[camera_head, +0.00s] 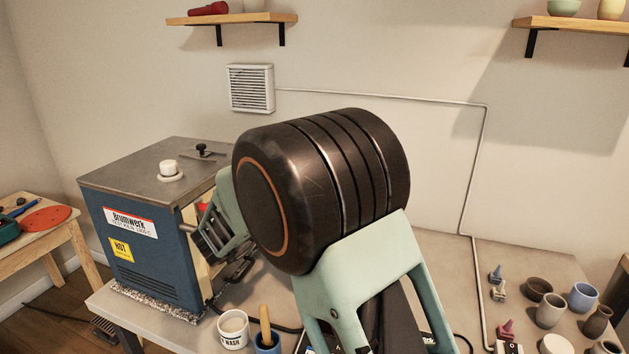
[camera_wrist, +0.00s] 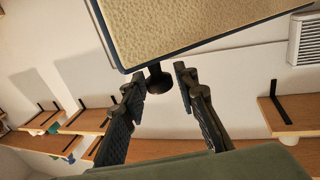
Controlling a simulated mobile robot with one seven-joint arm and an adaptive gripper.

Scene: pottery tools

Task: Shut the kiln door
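The blue kiln (camera_head: 150,250) with a grey top stands at the left of the bench in the head view. Part of its pale lining shows at its right side, and my arm hides most of that side. In the wrist view a beige panel with a dark blue edge (camera_wrist: 200,30), apparently the kiln door, fills the top. A black knob (camera_wrist: 160,80) sticks out past its edge. My gripper (camera_wrist: 161,84) is open, with the knob between the fingertips and gaps visible. In the head view my gripper (camera_head: 237,268) is partly hidden beside the kiln.
A white cup (camera_head: 233,330) and a blue pot with a wooden handle (camera_head: 267,340) stand at the bench front. Several small pots (camera_head: 549,310) stand at the right. A side table (camera_head: 40,232) is at far left. Shelves (camera_head: 232,18) hang on the wall.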

